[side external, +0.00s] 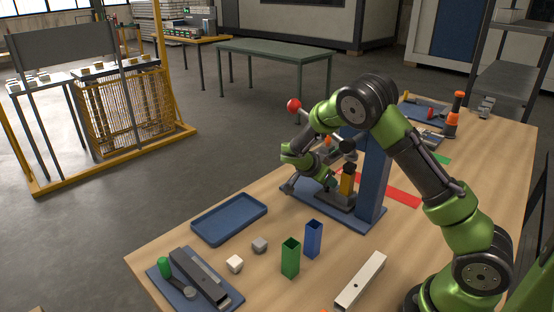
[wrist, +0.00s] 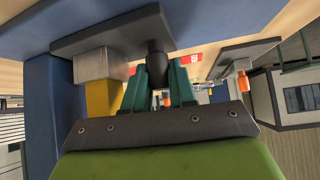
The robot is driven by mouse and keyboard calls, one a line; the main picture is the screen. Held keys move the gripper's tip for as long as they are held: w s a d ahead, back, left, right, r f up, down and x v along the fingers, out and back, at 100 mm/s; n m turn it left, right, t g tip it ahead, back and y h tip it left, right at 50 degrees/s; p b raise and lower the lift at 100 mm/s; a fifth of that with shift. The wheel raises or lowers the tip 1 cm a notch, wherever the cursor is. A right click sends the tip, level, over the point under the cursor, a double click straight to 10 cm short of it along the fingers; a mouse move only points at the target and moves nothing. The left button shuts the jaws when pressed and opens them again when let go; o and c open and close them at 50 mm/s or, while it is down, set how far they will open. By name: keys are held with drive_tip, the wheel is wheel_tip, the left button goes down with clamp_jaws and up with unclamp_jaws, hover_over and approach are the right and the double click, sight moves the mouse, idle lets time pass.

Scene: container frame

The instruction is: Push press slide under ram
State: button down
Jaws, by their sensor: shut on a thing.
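The blue press (side external: 372,180) stands on the table with a red-balled lever (side external: 294,105) at its upper left. The dark press slide (side external: 336,201) lies low at its foot and carries a yellow block (side external: 347,184). The grey ram (side external: 349,155) shows just above the block in the picture; exact alignment cannot be told. In the wrist view, which looks upside down, the slide plate (wrist: 115,28) bears a dark knob (wrist: 157,62), a steel holder (wrist: 100,63) and the yellow block (wrist: 103,98). My gripper (wrist: 157,80) is shut on the knob; it also shows left of the block (side external: 328,184).
A blue tray (side external: 229,218), two small cubes (side external: 235,264), a green bin (side external: 290,258), a blue bin (side external: 313,239) and a grey bar (side external: 360,281) lie in front. A red mat (side external: 390,188) lies behind the press. Bare table lies between the front items.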

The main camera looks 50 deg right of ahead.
drive_tip(key=shift+s+r, duration=0.1)
drive_tip(key=shift+s, duration=0.2)
drive_tip(key=c, duration=0.9)
unclamp_jaws()
drive_tip(key=shift+c, duration=0.2)
drive_tip(key=shift+w, duration=0.1)
drive_tip(key=v, duration=1.6)
drive_tip(key=shift+a+r, duration=0.2)
drive_tip(key=shift+r, duration=0.1)
drive_tip(key=shift+w, duration=0.15)
